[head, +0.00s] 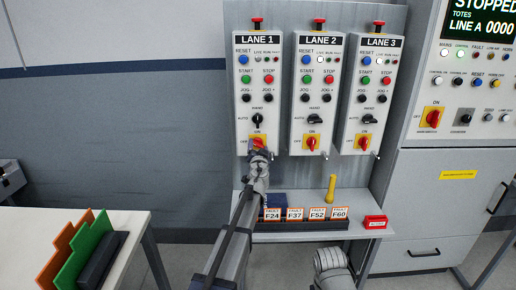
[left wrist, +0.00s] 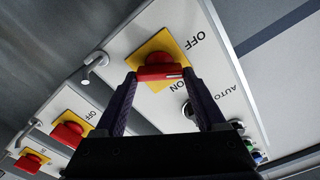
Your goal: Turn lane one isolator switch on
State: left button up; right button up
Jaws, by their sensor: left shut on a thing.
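The Lane 1 box (head: 272,100) is the leftmost of three grey control boxes. Its isolator switch (head: 257,142) is a red handle on a yellow plate near the bottom, with ON above and OFF at the left. My left gripper (head: 258,152) reaches up to it from below and partly covers it. In the left wrist view, my left gripper (left wrist: 165,80) is shut on the red handle (left wrist: 158,72), one finger at each end. The handle's white-marked end points between the words OFF and ON. My right gripper's fingers are not visible.
The Lane 2 (head: 311,143) and Lane 3 (head: 363,143) isolators sit to the right. Below, a shelf (head: 300,236) holds fault cards (head: 317,214), a yellow upright object (head: 331,187) and a red box (head: 375,222). A table (head: 125,225) with coloured panels stands left.

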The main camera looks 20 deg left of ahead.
pick_arm(q)
jog(key=m, duration=0.5)
jog(key=shift+f+m, duration=0.1)
jog(key=shift+m, duration=0.2)
jog(key=m, duration=0.5)
jog(key=shift+d+f+m, duration=0.1)
jog(key=shift+m, duration=0.5)
jog(key=o, duration=1.3)
jog(key=shift+v, duration=3.85)
